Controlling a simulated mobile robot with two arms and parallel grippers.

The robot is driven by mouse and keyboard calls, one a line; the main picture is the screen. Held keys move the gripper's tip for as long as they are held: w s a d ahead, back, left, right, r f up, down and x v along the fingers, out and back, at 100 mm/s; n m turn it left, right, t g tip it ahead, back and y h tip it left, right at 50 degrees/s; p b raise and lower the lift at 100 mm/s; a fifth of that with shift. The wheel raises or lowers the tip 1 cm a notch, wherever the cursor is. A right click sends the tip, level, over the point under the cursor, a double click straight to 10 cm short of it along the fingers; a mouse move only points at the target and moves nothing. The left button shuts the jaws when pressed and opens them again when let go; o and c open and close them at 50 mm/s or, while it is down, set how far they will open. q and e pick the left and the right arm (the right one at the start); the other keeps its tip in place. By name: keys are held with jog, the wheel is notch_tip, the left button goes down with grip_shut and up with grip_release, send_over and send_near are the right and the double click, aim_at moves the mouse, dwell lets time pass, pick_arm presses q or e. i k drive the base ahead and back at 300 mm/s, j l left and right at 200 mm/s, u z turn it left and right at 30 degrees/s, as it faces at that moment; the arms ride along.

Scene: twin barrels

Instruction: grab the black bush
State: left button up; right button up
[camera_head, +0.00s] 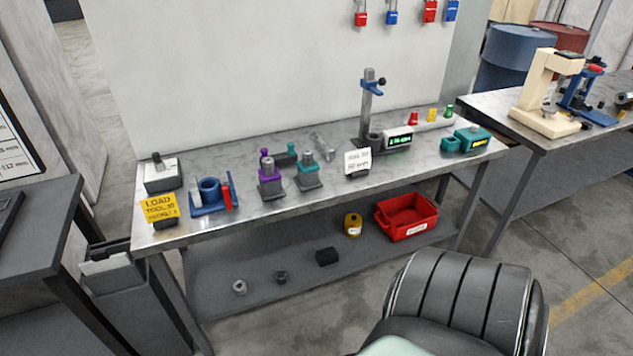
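A small dark, round part (281,276), which looks like the black bush, sits on the grey lower shelf (215,268) under the workbench. A light metal ring (239,287) is to its left and a black block (326,256) is to its right, both apart from it. Neither of my grippers is in view, so I cannot tell how they stand relative to the bush.
A yellow container (352,225) and a red bin (406,216) are farther right on the shelf. The steel benchtop (225,225) above carries fixtures, gauges and signs. A large black padded shape (455,305) fills the lower right foreground.

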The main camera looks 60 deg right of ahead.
aim_at(281, 276)
jog(key=z, duration=1.45)
jog(key=i+l+u, duration=0.1)
jog(key=i+l, duration=0.15)
jog(key=i+l+u, duration=0.25)
jog(key=i+l, duration=0.15)
jog(key=l, duration=0.2)
jog(key=i+l+u, duration=0.25)
jog(key=l, duration=0.4)
jog(key=i+l+u, duration=0.25)
jog(key=i+l, duration=0.15)
jog(key=l, duration=0.35)
jog(key=i+l+u, duration=0.15)
jog(key=l, duration=0.2)
